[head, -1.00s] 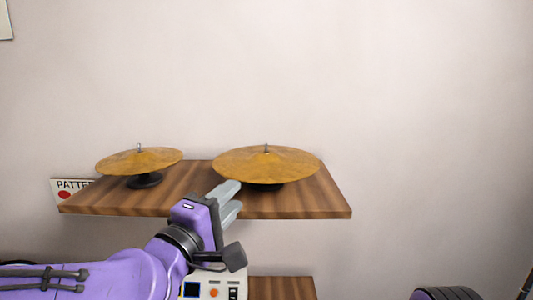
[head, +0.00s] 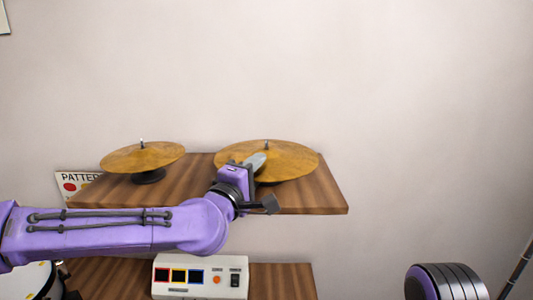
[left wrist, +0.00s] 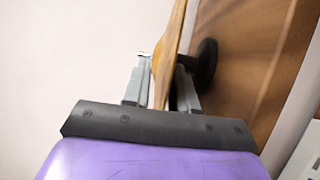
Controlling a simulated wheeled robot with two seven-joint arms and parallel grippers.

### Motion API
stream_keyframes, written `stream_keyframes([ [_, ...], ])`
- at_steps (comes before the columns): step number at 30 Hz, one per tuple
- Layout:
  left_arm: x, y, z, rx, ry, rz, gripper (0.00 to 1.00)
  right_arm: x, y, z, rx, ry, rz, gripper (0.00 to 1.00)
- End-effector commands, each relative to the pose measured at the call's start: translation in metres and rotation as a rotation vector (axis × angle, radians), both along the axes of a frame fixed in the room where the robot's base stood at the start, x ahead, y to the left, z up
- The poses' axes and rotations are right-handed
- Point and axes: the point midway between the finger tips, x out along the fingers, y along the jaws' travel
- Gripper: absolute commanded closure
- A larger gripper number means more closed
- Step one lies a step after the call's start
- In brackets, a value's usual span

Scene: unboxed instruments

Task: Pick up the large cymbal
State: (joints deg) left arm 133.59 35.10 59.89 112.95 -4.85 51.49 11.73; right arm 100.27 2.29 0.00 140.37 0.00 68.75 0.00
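The large cymbal (head: 290,160) is a round golden-brown disc on a dark stand, on the right of the upper wooden shelf. My left gripper (head: 258,162) is at its front left edge, one grey finger showing above the disc. In the left wrist view, the cymbal (left wrist: 170,50) is seen nearly edge-on and runs between the two fingers of the left gripper (left wrist: 163,85). The fingers stand apart, with a gap visible beside the disc. The lower finger is hidden in the head view. My right gripper is out of view.
A smaller cymbal (head: 130,157) stands on the left of the upper shelf (head: 310,200). A pattern sign (head: 72,184) is behind its left end. A lower shelf (head: 285,280) holds a white control box (head: 200,275). The space above the cymbals is clear.

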Motion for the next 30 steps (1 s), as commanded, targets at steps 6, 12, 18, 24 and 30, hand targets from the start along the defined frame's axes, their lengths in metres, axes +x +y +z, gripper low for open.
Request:
stream_keyframes([
  [6,0.0,0.0,0.001,-0.001,-0.002,0.001,1.0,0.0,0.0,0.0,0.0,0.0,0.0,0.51],
  [12,0.0,0.0,0.002,-0.001,-0.002,0.001,1.0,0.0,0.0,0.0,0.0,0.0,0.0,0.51],
  [18,0.0,0.001,0.019,0.0,-0.005,0.002,1.0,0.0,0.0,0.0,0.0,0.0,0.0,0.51],
  [24,-0.024,0.0,0.06,-0.001,-0.01,-0.001,1.0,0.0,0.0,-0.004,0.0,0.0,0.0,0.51],
  [30,-0.071,0.001,0.1,-0.001,-0.009,-0.002,1.0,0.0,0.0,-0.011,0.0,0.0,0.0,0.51],
])
